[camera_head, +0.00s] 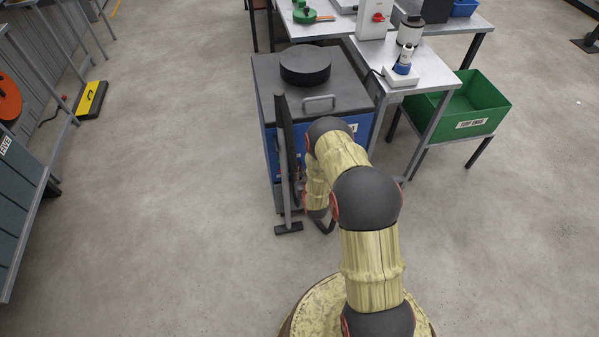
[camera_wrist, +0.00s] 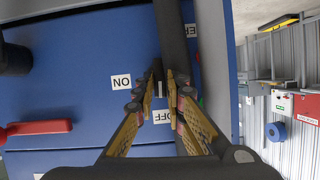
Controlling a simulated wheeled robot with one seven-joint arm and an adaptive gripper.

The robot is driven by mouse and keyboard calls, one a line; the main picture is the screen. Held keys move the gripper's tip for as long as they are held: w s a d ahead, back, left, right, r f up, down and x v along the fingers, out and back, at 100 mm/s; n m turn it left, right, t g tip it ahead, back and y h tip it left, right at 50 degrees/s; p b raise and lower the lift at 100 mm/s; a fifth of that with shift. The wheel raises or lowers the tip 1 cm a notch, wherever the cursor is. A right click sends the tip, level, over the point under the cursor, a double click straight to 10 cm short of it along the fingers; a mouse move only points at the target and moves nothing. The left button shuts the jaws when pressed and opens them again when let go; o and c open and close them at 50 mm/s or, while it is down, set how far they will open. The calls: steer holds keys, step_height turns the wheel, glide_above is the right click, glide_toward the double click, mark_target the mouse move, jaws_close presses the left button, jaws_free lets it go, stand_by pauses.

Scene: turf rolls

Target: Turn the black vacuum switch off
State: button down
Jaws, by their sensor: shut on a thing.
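In the wrist view my gripper (camera_wrist: 160,82) is at the blue front panel (camera_wrist: 75,85) of the vacuum cabinet. Its fingers are close together, shut on the black vacuum switch (camera_wrist: 157,74), which is mostly hidden between the fingertips. A white ON label (camera_wrist: 121,82) is left of the fingertips and a white OFF label (camera_wrist: 162,117) is just below them, partly covered by the fingers. In the head view the cabinet (camera_head: 262,80) has a dark top, and my arm hides the gripper and the switch.
A black upright tube (camera_head: 284,150) stands at the cabinet's left front; a dark tube (camera_wrist: 172,40) runs close beside the fingertips. A red handle (camera_wrist: 40,129) is on the panel. A green bin (camera_head: 470,105) and a grey table (camera_head: 425,68) stand right. The left floor is open.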

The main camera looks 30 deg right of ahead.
steer(key=shift+n+h, duration=0.3)
steer(key=shift+h, duration=0.1)
steer(key=c, duration=1.8)
jaws_free()
steer(key=shift+c, duration=0.2)
steer(key=v, duration=1.2)
steer(key=shift+w+r, duration=0.1)
